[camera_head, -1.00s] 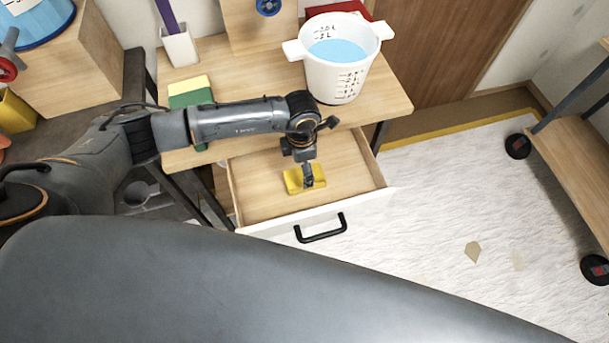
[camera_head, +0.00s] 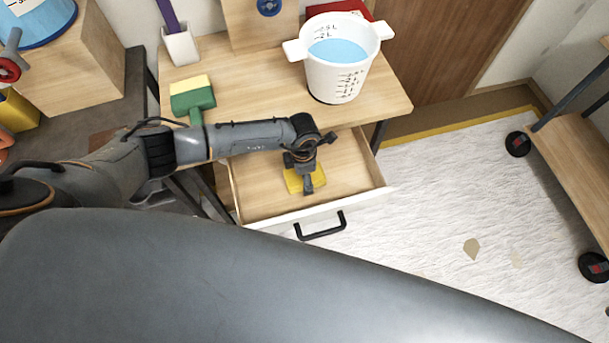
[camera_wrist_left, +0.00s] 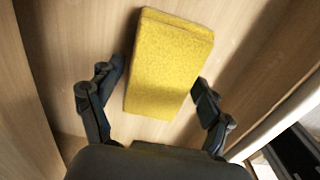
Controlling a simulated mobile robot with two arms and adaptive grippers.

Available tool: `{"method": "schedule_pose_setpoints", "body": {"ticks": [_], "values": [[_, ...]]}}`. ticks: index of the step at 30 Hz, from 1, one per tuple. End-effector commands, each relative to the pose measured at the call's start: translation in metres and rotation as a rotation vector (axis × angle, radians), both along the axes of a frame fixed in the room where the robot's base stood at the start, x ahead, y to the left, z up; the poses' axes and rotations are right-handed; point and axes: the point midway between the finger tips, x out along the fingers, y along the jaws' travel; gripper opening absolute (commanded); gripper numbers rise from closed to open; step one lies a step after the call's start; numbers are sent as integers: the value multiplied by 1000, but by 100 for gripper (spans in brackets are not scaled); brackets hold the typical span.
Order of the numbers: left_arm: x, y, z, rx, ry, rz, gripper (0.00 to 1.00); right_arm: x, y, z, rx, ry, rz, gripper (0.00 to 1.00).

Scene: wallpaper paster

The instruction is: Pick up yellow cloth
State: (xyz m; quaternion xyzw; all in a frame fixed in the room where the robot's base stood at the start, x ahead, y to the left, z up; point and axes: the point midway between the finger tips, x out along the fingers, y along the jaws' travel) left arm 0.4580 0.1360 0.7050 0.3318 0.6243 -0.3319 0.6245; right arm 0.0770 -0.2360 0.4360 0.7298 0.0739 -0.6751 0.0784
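The yellow cloth (camera_head: 292,182) is a folded rectangular pad lying in the open wooden drawer (camera_head: 262,199). In the left wrist view the cloth (camera_wrist_left: 168,68) lies slightly tilted on the drawer floor. My left gripper (camera_head: 308,188) is over the cloth in the head view and covers part of it. In the left wrist view the fingers of my left gripper (camera_wrist_left: 160,92) are spread, one on each side of the cloth's near end, with gaps visible. It is open and empty. My right gripper is not in view.
A white bucket of blue liquid (camera_head: 339,76) stands on the tabletop (camera_head: 247,87) above the drawer. A green and yellow sponge tool (camera_head: 192,98) lies left of it. The drawer front has a black handle (camera_head: 321,228). A wheeled shelf (camera_head: 582,165) stands at right.

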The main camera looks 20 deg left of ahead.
Motion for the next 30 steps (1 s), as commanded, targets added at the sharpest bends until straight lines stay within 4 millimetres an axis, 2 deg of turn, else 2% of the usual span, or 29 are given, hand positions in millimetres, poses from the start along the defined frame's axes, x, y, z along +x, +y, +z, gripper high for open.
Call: {"method": "schedule_pose_setpoints", "body": {"ticks": [1, 5, 6, 14, 19, 23, 26, 30], "values": [[0, 0, 0, 0, 0, 0, 60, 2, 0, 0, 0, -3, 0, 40], [0, 0, 0, 0, 0, 0, 34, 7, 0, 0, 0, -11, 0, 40], [0, 0, 0, 0, 0, 0, 32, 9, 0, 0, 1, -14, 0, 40], [0, 0, 1, 0, 0, 0, 32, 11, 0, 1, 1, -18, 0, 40], [1, 0, 11, -1, -2, -1, 32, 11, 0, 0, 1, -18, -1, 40], [2, 0, 32, -2, -5, -1, 32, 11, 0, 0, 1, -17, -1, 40], [-11, -9, 47, -2, -2, -6, 32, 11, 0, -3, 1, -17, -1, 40], [-32, -25, 78, -4, -5, -7, 32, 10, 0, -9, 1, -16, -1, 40]]}}
